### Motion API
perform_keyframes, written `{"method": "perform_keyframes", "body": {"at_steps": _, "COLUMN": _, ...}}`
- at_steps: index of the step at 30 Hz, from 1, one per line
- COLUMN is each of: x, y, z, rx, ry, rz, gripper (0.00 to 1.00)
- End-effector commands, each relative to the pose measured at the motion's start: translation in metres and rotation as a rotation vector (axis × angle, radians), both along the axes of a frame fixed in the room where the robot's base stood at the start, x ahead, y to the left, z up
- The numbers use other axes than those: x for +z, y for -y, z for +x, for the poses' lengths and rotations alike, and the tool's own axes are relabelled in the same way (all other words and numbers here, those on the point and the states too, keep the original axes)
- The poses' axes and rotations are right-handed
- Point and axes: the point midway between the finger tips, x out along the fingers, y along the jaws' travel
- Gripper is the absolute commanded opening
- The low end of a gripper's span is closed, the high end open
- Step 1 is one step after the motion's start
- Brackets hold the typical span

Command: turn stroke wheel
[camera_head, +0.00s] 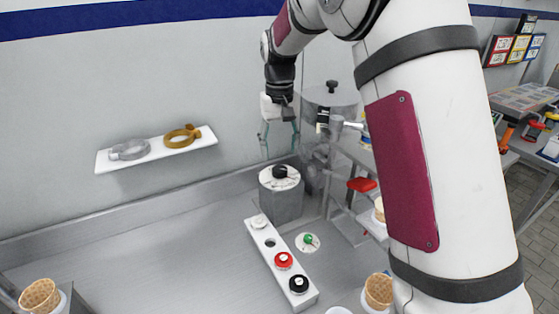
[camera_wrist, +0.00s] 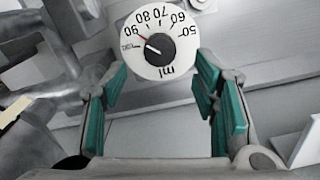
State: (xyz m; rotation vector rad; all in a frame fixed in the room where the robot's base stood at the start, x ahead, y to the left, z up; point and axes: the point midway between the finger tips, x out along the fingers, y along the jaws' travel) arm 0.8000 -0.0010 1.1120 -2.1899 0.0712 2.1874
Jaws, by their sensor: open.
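The stroke wheel (camera_head: 280,176) is a white dial with a black centre knob on top of a grey block (camera_head: 282,205) in the head view. In the wrist view the dial (camera_wrist: 158,63) shows black numbers from 50 to 90 and "ml", upside down. A red pointer line lies near the 90. My gripper (camera_head: 280,143) is open above the dial, with its teal fingers pointing down. In the wrist view the fingers of my gripper (camera_wrist: 160,85) stand apart, with the dial seen beyond and between them. Nothing is held.
A white strip (camera_head: 274,263) with white, red and black knobs lies in front of the block, beside a green knob (camera_head: 308,240). A wall shelf (camera_head: 158,153) holds grey and gold rings. A metal machine (camera_head: 335,105) stands behind right.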

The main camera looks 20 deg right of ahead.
Motion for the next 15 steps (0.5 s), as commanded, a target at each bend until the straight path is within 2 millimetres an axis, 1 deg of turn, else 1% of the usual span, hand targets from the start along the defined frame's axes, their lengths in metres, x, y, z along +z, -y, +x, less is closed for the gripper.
{"method": "perform_keyframes", "body": {"at_steps": 1, "x": 0.012, "y": 0.0, "z": 0.001, "rx": 0.0, "ry": 0.003, "rz": 0.0, "gripper": 0.54}}
{"method": "perform_keyframes", "body": {"at_steps": 6, "x": 0.04, "y": 0.0, "z": 0.0, "rx": 0.0, "ry": 0.003, "rz": 0.001, "gripper": 0.54}}
{"method": "perform_keyframes", "body": {"at_steps": 10, "x": 0.053, "y": 0.0, "z": 0.0, "rx": 0.0, "ry": 0.001, "rz": 0.001, "gripper": 0.54}}
{"method": "perform_keyframes", "body": {"at_steps": 15, "x": 0.06, "y": 0.0, "z": 0.0, "rx": 0.0, "ry": -0.001, "rz": 0.001, "gripper": 0.54}}
